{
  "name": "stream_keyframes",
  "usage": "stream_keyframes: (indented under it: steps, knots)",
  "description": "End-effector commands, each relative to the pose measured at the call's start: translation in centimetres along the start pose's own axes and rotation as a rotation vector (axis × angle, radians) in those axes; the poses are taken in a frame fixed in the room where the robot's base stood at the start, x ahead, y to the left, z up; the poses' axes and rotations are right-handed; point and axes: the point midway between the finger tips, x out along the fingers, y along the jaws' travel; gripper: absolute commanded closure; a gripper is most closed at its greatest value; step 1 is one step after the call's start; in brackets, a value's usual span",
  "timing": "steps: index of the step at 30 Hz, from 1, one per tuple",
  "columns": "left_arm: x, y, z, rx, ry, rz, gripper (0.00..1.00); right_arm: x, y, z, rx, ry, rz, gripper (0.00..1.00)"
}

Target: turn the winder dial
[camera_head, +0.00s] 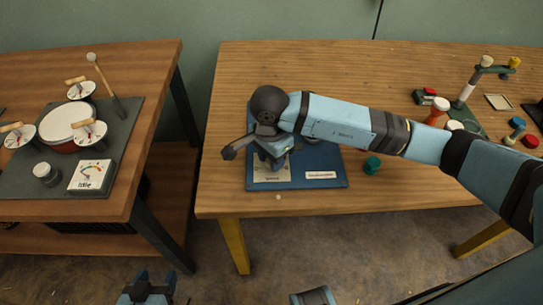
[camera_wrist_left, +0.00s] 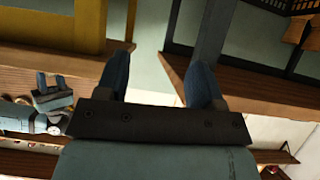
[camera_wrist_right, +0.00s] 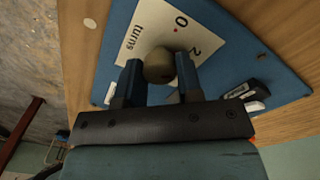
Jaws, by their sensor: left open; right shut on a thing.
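The winder dial shows in the right wrist view as a round olive-brown knob (camera_wrist_right: 159,66). It stands by a cream card (camera_wrist_right: 150,28) printed "turns", with a 0 and a 2, on a blue board (camera_wrist_right: 262,50). My right gripper (camera_wrist_right: 160,72) is shut on the knob, one finger on each side. In the head view the right gripper (camera_head: 272,158) points down over the blue board (camera_head: 333,160), and the arm hides the knob. My left gripper (camera_head: 156,282) is open and empty, low at the bottom edge, off the tables.
A green knob (camera_head: 372,164) stands just right of the board. Stands and small coloured parts crowd the table's right side. The left table holds a grey board (camera_head: 122,135) with a drum (camera_head: 66,127), dials and a meter. A gap parts the tables; the wooden table's front is bare.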

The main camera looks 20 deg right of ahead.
Motion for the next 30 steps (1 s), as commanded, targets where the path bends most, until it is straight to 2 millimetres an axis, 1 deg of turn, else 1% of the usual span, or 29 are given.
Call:
stream_keyframes:
  steps: [5, 11, 17, 25, 30]
  knots:
    - [0.02, 0.00, 0.04, 0.000, 0.000, 0.000, 0.39, -0.02, 0.00, -0.02, 0.016, 0.000, 0.000, 0.90]
    - [0.10, 0.00, 0.15, -0.001, 0.002, 0.001, 0.39, -0.03, -0.04, -0.06, 0.094, -0.003, -0.001, 0.90]
    - [0.18, 0.02, 0.18, -0.004, 0.006, 0.003, 0.39, 0.03, -0.01, -0.09, 0.243, -0.009, 0.000, 0.90]
    - [0.13, 0.10, -0.20, -0.007, 0.018, 0.006, 0.39, 0.00, -0.01, -0.09, 0.498, -0.019, 0.000, 0.90]
    - [0.20, 0.15, -0.11, -0.007, 0.019, 0.007, 0.39, -0.01, -0.02, -0.09, 0.656, -0.025, -0.001, 0.90]
